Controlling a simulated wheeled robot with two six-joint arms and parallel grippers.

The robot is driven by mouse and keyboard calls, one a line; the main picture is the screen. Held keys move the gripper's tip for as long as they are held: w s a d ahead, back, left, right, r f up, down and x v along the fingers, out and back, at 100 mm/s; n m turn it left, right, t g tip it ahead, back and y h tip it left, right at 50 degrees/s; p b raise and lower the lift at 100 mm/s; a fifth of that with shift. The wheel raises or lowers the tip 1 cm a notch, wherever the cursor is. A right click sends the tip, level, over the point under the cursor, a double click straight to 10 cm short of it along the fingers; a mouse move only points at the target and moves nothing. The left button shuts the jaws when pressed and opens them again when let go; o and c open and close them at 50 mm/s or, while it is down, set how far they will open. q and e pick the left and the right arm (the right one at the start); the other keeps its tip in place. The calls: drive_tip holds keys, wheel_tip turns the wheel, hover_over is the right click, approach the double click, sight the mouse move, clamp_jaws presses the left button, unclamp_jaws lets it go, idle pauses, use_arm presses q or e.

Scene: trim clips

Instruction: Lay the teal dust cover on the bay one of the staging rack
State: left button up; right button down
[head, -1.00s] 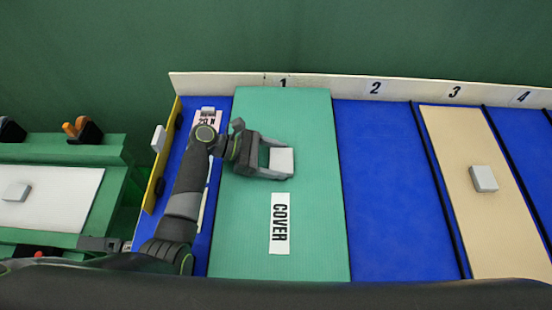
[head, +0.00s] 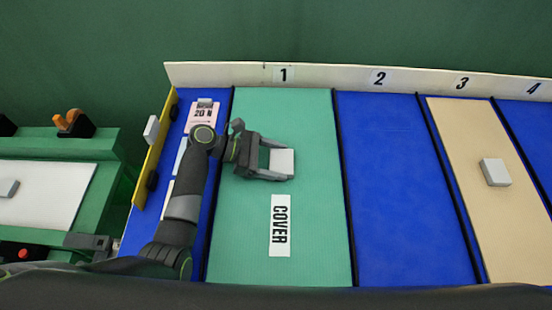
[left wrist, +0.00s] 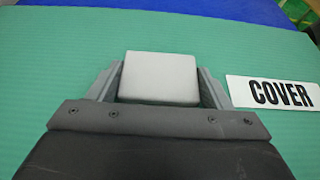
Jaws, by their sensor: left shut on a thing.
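The teal dust cover (head: 310,220) is a flat ribbed panel with a white "COVER" label and a pale grey block handle. In the head view it lies in the bay marked 1 (head: 283,74) of the blue staging rack (head: 385,190), between the black divider lines. My left gripper (head: 280,162) is shut on the cover's handle (left wrist: 160,76), with one finger on each side of it in the left wrist view. The cover's underside is hidden, so I cannot see its contact with the rack. My right gripper is not in view.
A beige panel (head: 470,160) with a grey block lies in bay 3; bay 2 is bare blue. A pale back wall (head: 420,83) runs behind the bays. A yellow side wall (head: 155,160) and a green bench (head: 60,146) stand at the left.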

use_arm(q)
drive_tip(key=shift+f, duration=0.55)
drive_tip(key=o, duration=1.3)
drive_tip(key=shift+a, duration=0.1)
drive_tip(key=b+v, duration=0.1)
drive_tip(key=v, duration=1.6)
drive_tip(key=shift+r, duration=0.15)
